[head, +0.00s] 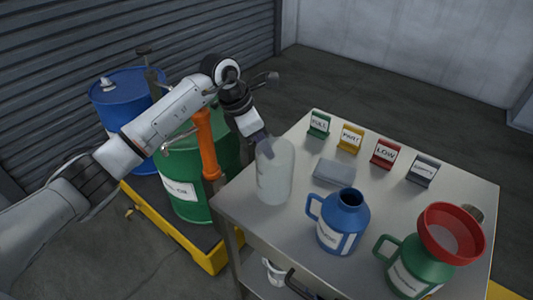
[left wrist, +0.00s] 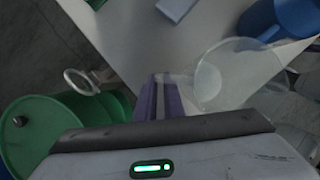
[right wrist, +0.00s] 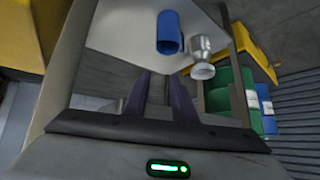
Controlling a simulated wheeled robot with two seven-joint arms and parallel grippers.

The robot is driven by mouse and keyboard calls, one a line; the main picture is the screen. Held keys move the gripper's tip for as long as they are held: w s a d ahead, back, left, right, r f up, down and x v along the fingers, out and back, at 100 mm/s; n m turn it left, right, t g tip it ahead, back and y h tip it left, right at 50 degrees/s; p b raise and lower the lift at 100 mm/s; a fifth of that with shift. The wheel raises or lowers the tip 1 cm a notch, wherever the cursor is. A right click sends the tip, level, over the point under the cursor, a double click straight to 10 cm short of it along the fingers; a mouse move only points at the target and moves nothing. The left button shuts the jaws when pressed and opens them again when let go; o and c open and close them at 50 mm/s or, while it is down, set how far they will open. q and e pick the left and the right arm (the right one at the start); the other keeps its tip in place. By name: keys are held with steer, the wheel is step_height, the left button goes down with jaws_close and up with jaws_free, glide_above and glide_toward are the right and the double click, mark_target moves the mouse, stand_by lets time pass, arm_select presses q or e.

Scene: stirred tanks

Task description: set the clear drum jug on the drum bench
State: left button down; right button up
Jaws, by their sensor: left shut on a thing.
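The clear jug (head: 274,172) stands upright over the left part of the grey bench top (head: 290,222); I cannot tell whether its base touches. It also shows in the left wrist view (left wrist: 212,82), seen from above. My left gripper (head: 264,146) is shut on the jug at its upper left side; in the left wrist view the purple fingers (left wrist: 164,95) are close together beside it. My right gripper (right wrist: 160,98) is open, with nothing between its fingers in the right wrist view.
A blue jug (head: 343,222), a green jug (head: 412,272) with a red funnel (head: 452,233) and a grey pad (head: 334,172) are on the bench. Several label stands line its back. A green drum (head: 187,195) and blue drum (head: 118,100) stand left on a yellow-edged pallet.

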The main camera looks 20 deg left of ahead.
mark_target(265, 156)
arm_select(q)
steer(key=shift+f, duration=1.35)
steer(key=shift+f, duration=0.15)
steer(key=c, duration=1.9)
jaws_free()
steer(key=shift+o, duration=0.2)
steer(key=shift+r, duration=0.25)
steer(key=b+v, duration=0.1)
steer(key=v, duration=1.1)
